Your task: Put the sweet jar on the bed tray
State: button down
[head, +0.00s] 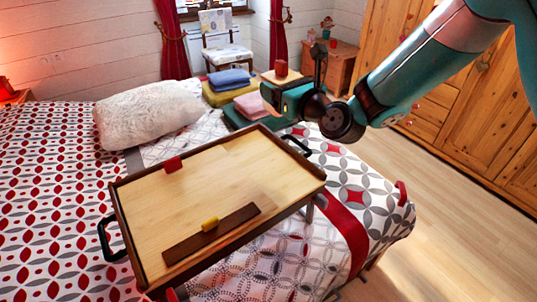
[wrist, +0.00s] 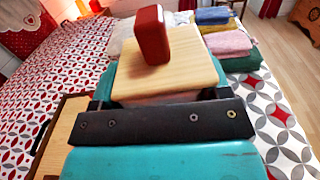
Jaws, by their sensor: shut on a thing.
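The sweet jar shows as a pale square wooden lid (head: 282,77) with a red knob on top. In the wrist view the lid (wrist: 190,72) fills the space just beyond my gripper (wrist: 163,92), with its red knob (wrist: 152,35) upright. My gripper (head: 276,93) is shut on the jar, whose body is mostly hidden. The bed tray (head: 150,222) stands on the bed, with dark rims and black handles. The jar is held beyond the tray's far right corner, apart from it. The tray's left part shows in the wrist view (wrist: 58,138).
The tray's middle is clear. Folded towels (head: 229,76) and a white pillow (head: 148,115) lie behind.

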jog(key=shift+s+a+r, duration=0.1)
jog(key=shift+a+r, duration=0.05)
jog(key=shift+a, duration=0.15)
notch_tip(320, 180, down, 20)
jog(key=b, duration=0.7)
jog(key=shift+a+r, duration=0.1)
jog(key=shift+r, duration=0.15)
jog(key=shift+c, duration=0.5)
grip_release()
jog(key=shift+f, duration=0.1)
